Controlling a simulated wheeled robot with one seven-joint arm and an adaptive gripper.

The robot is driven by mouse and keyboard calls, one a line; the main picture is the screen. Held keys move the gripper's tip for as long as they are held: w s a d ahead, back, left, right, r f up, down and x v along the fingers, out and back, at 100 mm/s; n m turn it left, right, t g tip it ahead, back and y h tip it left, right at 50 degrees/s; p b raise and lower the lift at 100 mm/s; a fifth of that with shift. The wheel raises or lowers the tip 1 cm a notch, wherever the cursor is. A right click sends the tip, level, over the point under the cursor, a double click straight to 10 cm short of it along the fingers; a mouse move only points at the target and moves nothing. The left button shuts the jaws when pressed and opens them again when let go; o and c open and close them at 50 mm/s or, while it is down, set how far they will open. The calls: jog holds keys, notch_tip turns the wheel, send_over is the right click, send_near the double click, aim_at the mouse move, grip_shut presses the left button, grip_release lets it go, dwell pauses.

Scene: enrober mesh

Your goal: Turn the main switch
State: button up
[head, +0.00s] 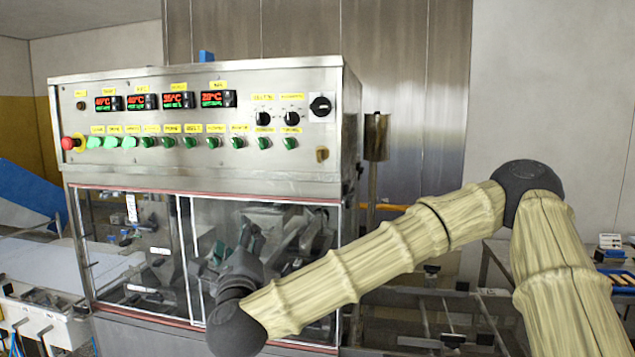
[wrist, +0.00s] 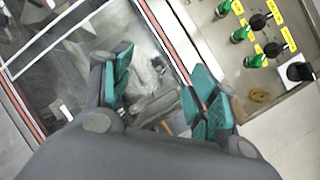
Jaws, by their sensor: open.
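The control panel (head: 200,165) is a steel box above a glazed machine housing. A black rotary switch on a white plate (head: 320,106), at the panel's upper right, looks like the main switch. It also shows at the right edge of the wrist view (wrist: 298,71), partly cut off. My gripper (head: 234,250) is in front of the glass doors, below the panel and down and left of the switch. In the wrist view my gripper (wrist: 160,90) has its teal fingers spread with nothing between them. It is apart from the switch.
Two smaller black knobs (head: 263,119) sit left of the switch, above a row of green buttons (head: 190,142). A red emergency stop (head: 69,143) is at the far left. A brass-coloured lock (head: 322,154) lies below the switch. A metal post (head: 375,140) stands right of the panel.

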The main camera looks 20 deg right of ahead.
jog(key=s+d+r+m+h, duration=0.2)
jog(key=d+r+m, duration=0.15)
jog(key=r, duration=0.35)
jog(key=s+d+r+m+h, duration=0.1)
jog(key=d+r+m+h, duration=0.25)
jog(key=r, duration=0.25)
jog(key=m+g+h+p, duration=0.2)
jog(key=m+h, duration=0.2)
jog(key=m, duration=0.3)
send_near(319, 107)
jog(key=shift+y, duration=0.25)
jog(key=p+x, duration=0.4)
jog(key=x, duration=0.5)
jog(key=shift+r, duration=0.2)
jog(key=shift+c, duration=0.4)
jog(key=c, duration=0.9)
